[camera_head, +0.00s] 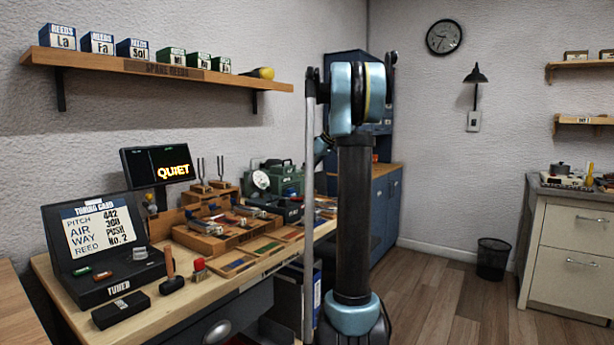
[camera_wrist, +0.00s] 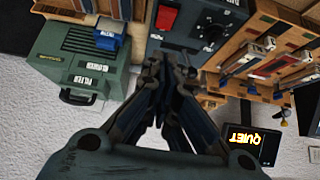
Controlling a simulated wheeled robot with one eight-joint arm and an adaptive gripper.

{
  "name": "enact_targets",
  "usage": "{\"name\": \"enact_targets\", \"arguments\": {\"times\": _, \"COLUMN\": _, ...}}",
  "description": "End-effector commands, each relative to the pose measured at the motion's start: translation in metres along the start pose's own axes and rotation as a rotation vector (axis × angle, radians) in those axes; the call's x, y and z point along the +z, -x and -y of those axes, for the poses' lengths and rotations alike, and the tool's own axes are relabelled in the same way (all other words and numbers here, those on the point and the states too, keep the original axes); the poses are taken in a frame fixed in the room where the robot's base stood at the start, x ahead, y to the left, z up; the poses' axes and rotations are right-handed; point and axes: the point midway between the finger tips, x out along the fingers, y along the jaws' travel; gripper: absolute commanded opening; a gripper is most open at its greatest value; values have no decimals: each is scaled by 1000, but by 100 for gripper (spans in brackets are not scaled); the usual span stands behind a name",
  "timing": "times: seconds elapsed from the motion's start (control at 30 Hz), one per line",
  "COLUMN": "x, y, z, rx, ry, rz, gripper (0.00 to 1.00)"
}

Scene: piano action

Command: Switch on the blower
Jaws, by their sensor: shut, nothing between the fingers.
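In the wrist view, my gripper (camera_wrist: 172,65) is shut and empty. Its fingertips are in front of a dark grey box (camera_wrist: 185,45) with a red control (camera_wrist: 166,17) and a black knob (camera_wrist: 212,31). Beside it is a green machine (camera_wrist: 60,52) with vents, a handle and small labels, one seeming to read FILTER. Which of the two is the blower I cannot tell for sure. In the head view, the green machine (camera_head: 287,178) is at the back of the bench; my arm hides the gripper. A screen (camera_head: 160,165) reads QUIET, also in the wrist view (camera_wrist: 247,133).
The wooden bench (camera_head: 168,308) carries an open black case (camera_head: 105,245), a mallet (camera_head: 170,272), a red-topped item (camera_head: 199,267) and wooden racks (camera_head: 226,235). A shelf (camera_head: 165,68) with reed boxes hangs above.

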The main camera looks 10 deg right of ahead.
Motion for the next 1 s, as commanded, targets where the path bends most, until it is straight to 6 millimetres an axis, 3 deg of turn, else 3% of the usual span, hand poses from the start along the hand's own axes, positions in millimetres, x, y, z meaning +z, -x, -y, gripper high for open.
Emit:
{"name": "enact_targets", "arguments": {"times": 0.43, "x": -1, "y": -79, "z": 1, "rx": -1, "ry": 1, "rz": 0, "gripper": 0}}
{"name": "enact_targets", "arguments": {"times": 0.5, "x": 7, "y": -86, "z": 0, "rx": 0, "ry": 0, "rz": 0, "gripper": 0}}
{"name": "enact_targets", "arguments": {"times": 0.73, "x": 24, "y": -103, "z": 0, "rx": 0, "ry": -1, "rz": 0, "gripper": 0}}
{"name": "enact_targets", "arguments": {"times": 1.0, "x": 28, "y": -106, "z": 0, "rx": 0, "ry": -1, "rz": 0, "gripper": 0}}
